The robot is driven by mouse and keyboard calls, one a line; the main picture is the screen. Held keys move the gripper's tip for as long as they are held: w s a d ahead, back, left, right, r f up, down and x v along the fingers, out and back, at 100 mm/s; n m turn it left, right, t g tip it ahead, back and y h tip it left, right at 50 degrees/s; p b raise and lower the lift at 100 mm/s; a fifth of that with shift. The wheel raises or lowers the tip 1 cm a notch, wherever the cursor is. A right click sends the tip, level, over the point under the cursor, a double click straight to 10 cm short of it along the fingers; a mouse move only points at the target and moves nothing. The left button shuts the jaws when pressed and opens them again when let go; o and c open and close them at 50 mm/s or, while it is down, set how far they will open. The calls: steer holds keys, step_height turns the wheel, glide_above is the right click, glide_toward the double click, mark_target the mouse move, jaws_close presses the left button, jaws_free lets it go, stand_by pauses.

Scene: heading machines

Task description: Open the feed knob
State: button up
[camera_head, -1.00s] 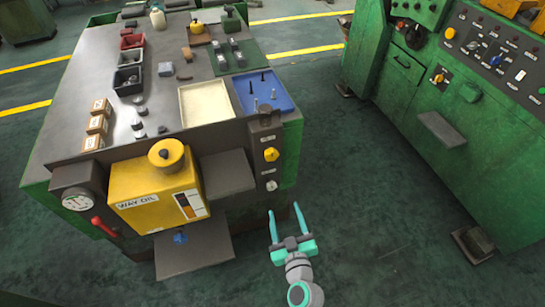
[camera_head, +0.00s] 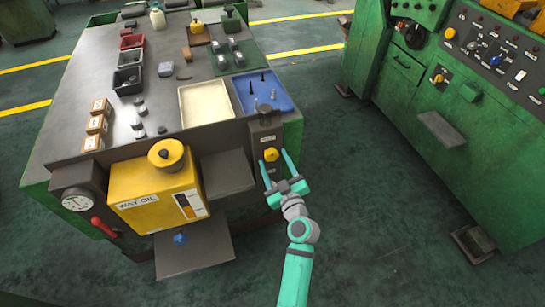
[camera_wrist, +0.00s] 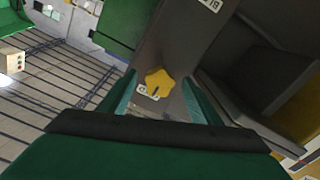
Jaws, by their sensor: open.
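A yellow star-shaped knob (camera_head: 270,154) sits on a narrow dark panel (camera_head: 264,133) at the right front corner of the bench. My gripper (camera_head: 274,161) is open, with its two teal fingers pointing at the panel on either side of the knob. In the wrist view the yellow knob (camera_wrist: 159,82) shows between and beyond the open fingers of my gripper (camera_wrist: 160,92). A small white label lies just below the knob there, partly covered by it. I cannot tell whether the fingers touch the knob. The lower knob on the panel is hidden behind my gripper.
A yellow way oil tank (camera_head: 155,193) with a blue tap stands left of the panel. A dark shelf (camera_head: 228,172) juts out between them. A blue tray (camera_head: 264,92) lies above the panel. Open floor (camera_head: 370,200) separates the bench from the green machine (camera_head: 440,70).

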steer(key=shift+x, duration=1.3)
steer(key=shift+c, duration=0.4)
steer(key=c, duration=1)
